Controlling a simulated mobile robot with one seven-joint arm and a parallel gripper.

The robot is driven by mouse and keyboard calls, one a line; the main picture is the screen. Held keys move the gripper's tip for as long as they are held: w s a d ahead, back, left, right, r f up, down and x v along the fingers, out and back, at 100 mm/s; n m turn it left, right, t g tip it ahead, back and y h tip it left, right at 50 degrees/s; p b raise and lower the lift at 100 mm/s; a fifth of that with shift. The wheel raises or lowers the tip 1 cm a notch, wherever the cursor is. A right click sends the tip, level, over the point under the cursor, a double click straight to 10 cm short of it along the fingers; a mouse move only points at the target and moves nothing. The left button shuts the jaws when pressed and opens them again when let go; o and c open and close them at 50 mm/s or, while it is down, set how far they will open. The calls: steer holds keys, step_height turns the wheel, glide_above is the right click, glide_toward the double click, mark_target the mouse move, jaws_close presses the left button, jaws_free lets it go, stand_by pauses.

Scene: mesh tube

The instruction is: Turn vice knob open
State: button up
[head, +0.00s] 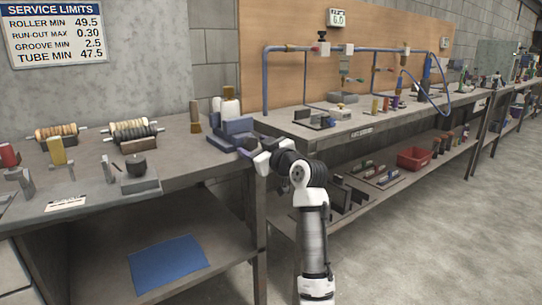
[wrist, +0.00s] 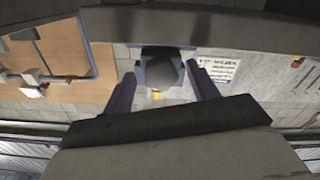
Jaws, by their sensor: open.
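A blue vice (head: 236,128) sits at the right end of the near workbench in the head view. My gripper (head: 262,156) is at the vice's front right side, low near the bench edge; its fingertips are hard to make out there. In the wrist view, my gripper (wrist: 162,70) is open, with one dark finger on each side of a dark, many-sided knob-like part (wrist: 164,73). The knob shows between the fingers with a gap on both sides. Whether the fingertips reach around it in depth I cannot tell. The knob is not clearly visible in the head view.
Roller sets (head: 132,131) and a grey block with a black knob (head: 138,174) are further left. A long bench with blue piping (head: 266,80) runs to the right. The floor (head: 420,230) is clear.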

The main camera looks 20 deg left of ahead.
steer(key=v, duration=1.2)
steer(key=shift+s, duration=0.1)
